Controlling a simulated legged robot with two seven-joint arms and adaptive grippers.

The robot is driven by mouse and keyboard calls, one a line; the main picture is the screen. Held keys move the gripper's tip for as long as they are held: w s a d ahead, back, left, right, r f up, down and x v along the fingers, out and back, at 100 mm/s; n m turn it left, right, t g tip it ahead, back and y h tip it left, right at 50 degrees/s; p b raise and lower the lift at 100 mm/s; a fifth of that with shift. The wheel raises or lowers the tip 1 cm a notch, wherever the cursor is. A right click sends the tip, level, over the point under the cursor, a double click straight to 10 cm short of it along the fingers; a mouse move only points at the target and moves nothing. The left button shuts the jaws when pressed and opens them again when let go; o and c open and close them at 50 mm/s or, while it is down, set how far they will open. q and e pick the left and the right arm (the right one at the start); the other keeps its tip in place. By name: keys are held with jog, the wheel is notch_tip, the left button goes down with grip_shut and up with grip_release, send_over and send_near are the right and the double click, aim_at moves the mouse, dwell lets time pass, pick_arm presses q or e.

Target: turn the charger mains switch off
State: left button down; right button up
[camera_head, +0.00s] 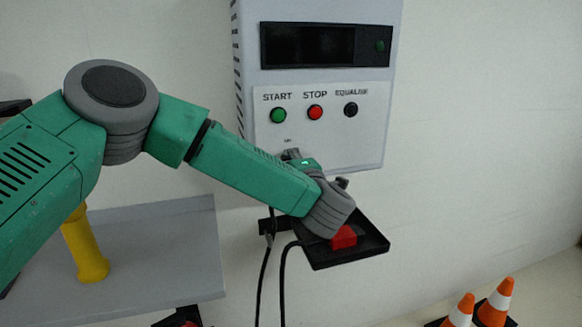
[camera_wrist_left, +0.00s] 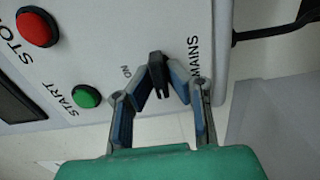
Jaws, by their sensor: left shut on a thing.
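The white charger (camera_head: 368,145) is on the wall, with a green START button (camera_head: 278,115), a red STOP button (camera_head: 315,112) and a black EQUALISE knob (camera_head: 350,109). The black mains switch (camera_wrist_left: 157,68) shows in the left wrist view between the ON and MAINS labels. My left gripper (camera_wrist_left: 160,82) is shut on the switch lever, one finger on each side. In the head view, my wrist hides the switch and most of the gripper. My right gripper is not in view.
A black tray (camera_head: 372,246) with a red clamp-like thing (camera_head: 343,237) sits below the charger. Black cables (camera_head: 283,285) hang beneath. A grey surface (camera_head: 170,235) with a yellow cylinder (camera_head: 87,255) is at left. Orange cones (camera_head: 495,302) stand lower right.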

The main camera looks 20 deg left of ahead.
pick_arm(q)
jog(key=shift+f, duration=0.1)
dwell(0.4)
jog(key=c, duration=1.7)
grip_release()
jog(key=shift+c, duration=0.2)
jog(key=shift+o, duration=0.7)
jog(key=shift+w, duration=0.1)
jog(key=shift+s+d, duration=0.1)
jog(key=shift+s, duration=0.15)
jog(key=v, duration=1.1)
jog(key=shift+d, duration=0.2)
jog(key=shift+f, duration=0.15)
